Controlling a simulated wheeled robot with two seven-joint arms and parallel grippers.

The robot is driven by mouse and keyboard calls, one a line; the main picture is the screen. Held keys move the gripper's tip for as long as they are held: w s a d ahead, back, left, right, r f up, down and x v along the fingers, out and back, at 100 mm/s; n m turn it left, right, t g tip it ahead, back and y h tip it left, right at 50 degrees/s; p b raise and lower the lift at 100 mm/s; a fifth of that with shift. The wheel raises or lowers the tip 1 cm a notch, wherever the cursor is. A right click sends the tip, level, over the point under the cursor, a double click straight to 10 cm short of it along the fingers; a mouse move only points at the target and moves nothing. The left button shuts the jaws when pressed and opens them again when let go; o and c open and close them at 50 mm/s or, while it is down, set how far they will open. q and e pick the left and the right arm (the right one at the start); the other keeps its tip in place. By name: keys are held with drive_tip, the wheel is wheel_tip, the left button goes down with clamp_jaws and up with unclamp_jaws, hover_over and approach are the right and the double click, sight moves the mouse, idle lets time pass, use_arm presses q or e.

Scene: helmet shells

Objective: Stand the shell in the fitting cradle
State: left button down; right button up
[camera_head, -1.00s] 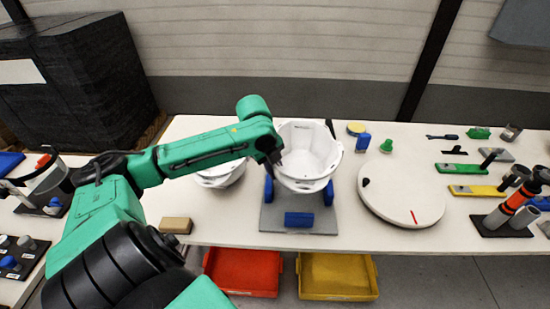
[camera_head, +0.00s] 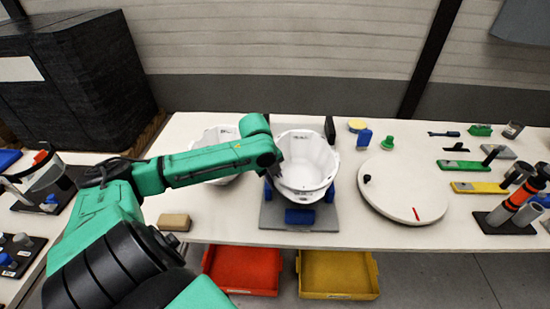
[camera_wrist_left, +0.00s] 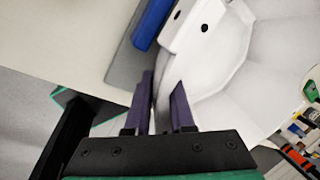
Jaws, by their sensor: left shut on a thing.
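A white helmet shell (camera_head: 308,158), open side up like a bowl, is at the fitting cradle, a grey plate (camera_head: 325,222) with blue blocks (camera_head: 299,217). The shell is over the cradle between its side blocks; I cannot tell whether it rests on them. My left gripper (camera_head: 277,160) is at the shell's left rim, its fingertips mostly hidden in the head view. In the left wrist view, its two purple fingers (camera_wrist_left: 165,98) are shut on the edge of the white shell (camera_wrist_left: 215,60). The blue front block (camera_wrist_left: 152,24) shows beside them. My right gripper is not in view.
A second white shell (camera_head: 216,138) stands left, partly behind my left arm. A dark upright piece (camera_head: 330,130) stands behind the cradle. A white round disc (camera_head: 403,188) lies right. A tan block (camera_head: 174,222) lies front left. Red (camera_head: 242,270) and yellow (camera_head: 337,275) bins are below the table.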

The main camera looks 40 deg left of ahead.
use_arm(q)
drive_tip(key=shift+f, duration=0.85)
drive_tip(key=c, duration=0.7)
unclamp_jaws()
drive_tip(key=shift+f, duration=0.1)
drive_tip(key=p+v, duration=0.2)
drive_tip(key=v, duration=1.2)
drive_tip(key=shift+s+r, duration=0.15)
drive_tip(key=shift+r, duration=0.2)
